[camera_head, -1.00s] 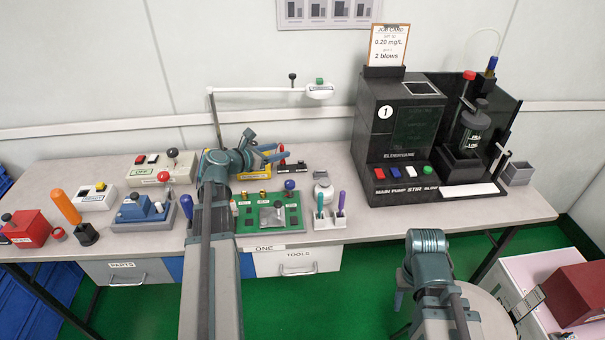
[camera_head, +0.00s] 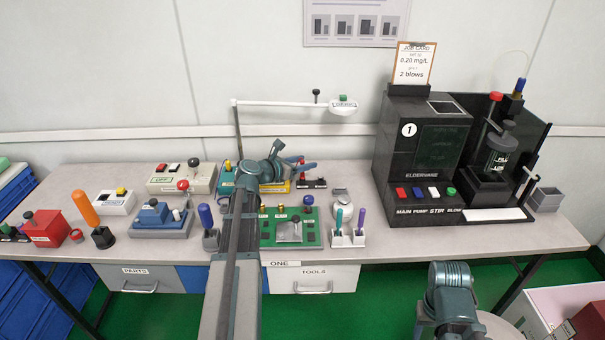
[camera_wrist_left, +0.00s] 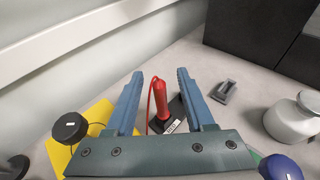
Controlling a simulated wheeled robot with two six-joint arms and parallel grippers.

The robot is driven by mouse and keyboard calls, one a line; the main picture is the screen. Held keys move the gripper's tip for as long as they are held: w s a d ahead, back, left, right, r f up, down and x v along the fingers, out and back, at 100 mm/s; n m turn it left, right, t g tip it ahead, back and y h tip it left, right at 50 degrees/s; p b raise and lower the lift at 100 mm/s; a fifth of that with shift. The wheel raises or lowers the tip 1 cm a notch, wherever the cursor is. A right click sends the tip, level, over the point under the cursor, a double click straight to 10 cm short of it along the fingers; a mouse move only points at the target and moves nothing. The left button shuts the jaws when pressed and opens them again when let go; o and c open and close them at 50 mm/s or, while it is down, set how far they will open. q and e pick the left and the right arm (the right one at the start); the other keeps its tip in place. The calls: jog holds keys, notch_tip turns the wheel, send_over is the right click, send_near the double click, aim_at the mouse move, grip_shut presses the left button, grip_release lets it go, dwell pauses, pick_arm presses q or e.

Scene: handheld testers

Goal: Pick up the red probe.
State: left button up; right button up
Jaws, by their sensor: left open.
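The red probe (camera_wrist_left: 160,100) stands upright in a small black holder (camera_wrist_left: 173,122) with a white label in the left wrist view. A thin red cord loops beside its left side. In the head view the red probe (camera_head: 308,167) shows behind the green board, partly hidden by my gripper. My left gripper (camera_wrist_left: 160,75) is open, one blue finger on each side of the probe in the picture. Nothing is held; whether the fingers touch the probe I cannot tell. In the head view my left gripper (camera_head: 294,166) reaches to the probe's left. My right gripper is not visible.
A grey-white round container (camera_wrist_left: 291,120) and a small grey part (camera_wrist_left: 224,91) stand right. The black machine (camera_head: 420,150) stands further right. A white lamp arm (camera_head: 285,102) spans above.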

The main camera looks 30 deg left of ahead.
pick_arm(q)
jog(key=x, duration=0.2)
jog(key=shift+w+f, duration=0.1)
jog(key=shift+w, duration=0.2)
jog(key=shift+c, duration=0.3)
grip_shut()
